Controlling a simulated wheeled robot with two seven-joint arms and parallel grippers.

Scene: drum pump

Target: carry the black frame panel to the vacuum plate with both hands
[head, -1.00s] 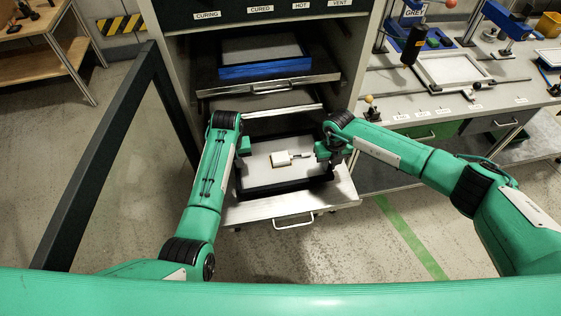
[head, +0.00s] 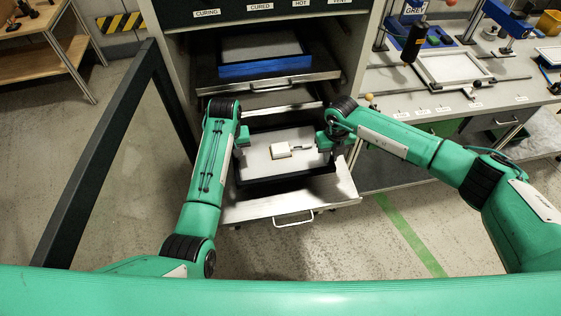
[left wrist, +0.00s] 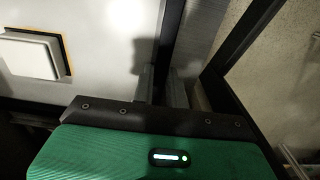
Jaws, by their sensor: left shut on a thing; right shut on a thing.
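The black frame panel (head: 285,180), a dark rim around a pale sheet, is over the pulled-out lower drawer of the cabinet. A small whitish block (head: 281,150) with a dark handle-like part lies on its sheet. My left gripper (head: 241,146) is shut on the panel's left side; in the left wrist view its fingers (left wrist: 162,88) straddle the black rim (left wrist: 172,28). My right gripper (head: 327,143) is shut on the right side, its fingertips partly hidden by its wrist. A pale framed plate (head: 455,68) lies on the right bench; I cannot tell whether it is the vacuum plate.
The open drawer (head: 290,208) juts out below the panel. Above it, another pulled-out shelf (head: 268,86) holds a blue frame (head: 265,68). An open glazed door (head: 105,150) stands at left. The workbench (head: 400,105) at right carries blue-armed fixtures. The floor in front is clear.

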